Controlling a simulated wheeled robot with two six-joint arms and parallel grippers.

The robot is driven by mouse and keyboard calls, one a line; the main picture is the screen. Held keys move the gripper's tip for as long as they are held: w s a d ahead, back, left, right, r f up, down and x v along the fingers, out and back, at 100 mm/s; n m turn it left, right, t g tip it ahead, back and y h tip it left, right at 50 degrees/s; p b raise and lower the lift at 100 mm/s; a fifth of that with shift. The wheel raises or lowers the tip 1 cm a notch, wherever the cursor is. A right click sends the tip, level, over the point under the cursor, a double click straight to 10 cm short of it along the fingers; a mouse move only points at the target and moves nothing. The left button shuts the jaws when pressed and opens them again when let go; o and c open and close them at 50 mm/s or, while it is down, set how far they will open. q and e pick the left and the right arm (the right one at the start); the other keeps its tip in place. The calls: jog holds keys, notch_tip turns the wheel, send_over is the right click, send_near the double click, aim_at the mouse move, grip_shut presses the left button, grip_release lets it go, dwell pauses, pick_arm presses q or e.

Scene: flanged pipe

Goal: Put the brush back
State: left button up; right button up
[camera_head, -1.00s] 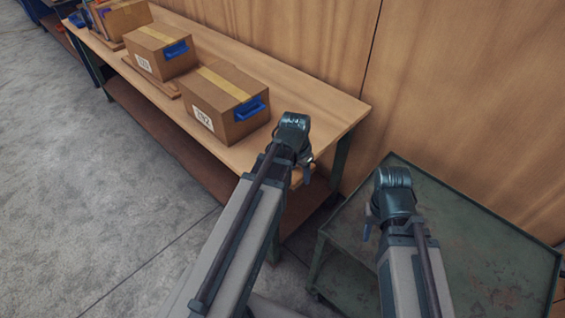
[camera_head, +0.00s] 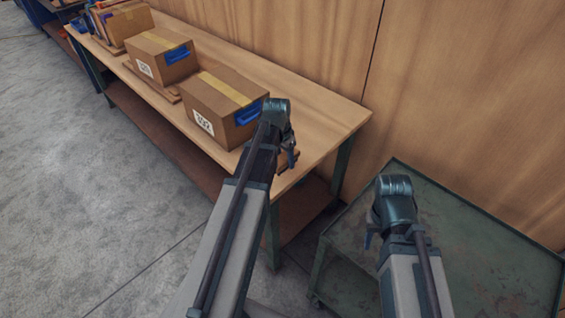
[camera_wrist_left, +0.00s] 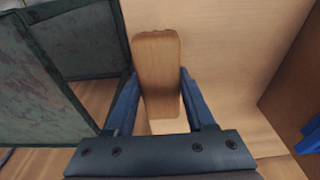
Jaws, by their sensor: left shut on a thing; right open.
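The brush (camera_wrist_left: 158,65) shows in the left wrist view as a flat wooden block with rounded corners. My left gripper (camera_wrist_left: 158,92) is shut on it, with one blue finger along each side. Any bristles are hidden. In the head view my left gripper (camera_head: 290,155) is over the near right end of the wooden workbench (camera_head: 318,115), close to the nearest cardboard box. I cannot tell whether the brush touches the bench.
Cardboard boxes with blue handles, the nearest (camera_head: 215,105) and another (camera_head: 160,57), stand along the bench. The green cart (camera_head: 480,250) stands at right with a bare top. A wooden wall (camera_head: 460,90) rises behind. Grey floor (camera_head: 90,190) lies open at left.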

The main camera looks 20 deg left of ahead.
aim_at(283, 161)
pick_arm(q)
jog(key=shift+w+a, duration=0.4)
jog(key=shift+w, duration=0.05)
jog(key=f+b, duration=0.4)
jog(key=shift+w+a, duration=0.3)
jog(key=shift+a, duration=0.05)
pick_arm(e)
notch_tip(283, 161, down, 4)
pick_arm(q)
jog(key=shift+r, duration=0.15)
pick_arm(e)
jog(key=shift+r, duration=0.15)
pick_arm(q)
jog(key=o, duration=0.9)
jog(key=shift+f, duration=0.2)
jog(key=shift+c, duration=0.2)
pick_arm(e)
jog(key=shift+f, duration=0.2)
pick_arm(q)
jog(key=o, duration=0.5)
jog(key=shift+c, duration=0.2)
jog(key=shift+r, duration=0.1)
pick_arm(e)
jog(key=shift+r, duration=0.1)
